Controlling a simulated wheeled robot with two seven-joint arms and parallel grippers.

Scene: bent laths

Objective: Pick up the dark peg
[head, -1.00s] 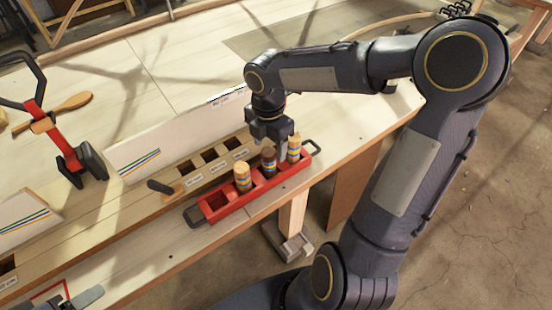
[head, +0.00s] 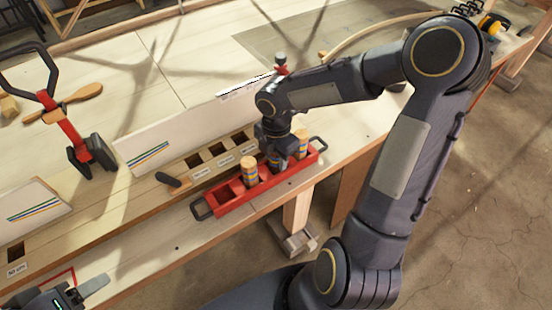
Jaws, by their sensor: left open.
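The red tray (head: 228,204) with a handle at each end holds several pegs in a row of compartments. Two light wooden pegs with coloured bands show, one left of my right gripper (head: 249,172) and one right of it (head: 300,143). The dark peg (head: 274,163) stands between them in the tray, mostly hidden by my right gripper (head: 277,154). That gripper points down right over the dark peg. Its fingers are too hidden to tell whether they grip it. My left gripper (head: 88,288) is open at the lower left corner, away from the tray, partly cut off.
A wooden strip with labelled square holes (head: 219,150) lies behind the tray. A red and black clamp (head: 70,130) stands at the left. The bench's front edge runs close before the tray.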

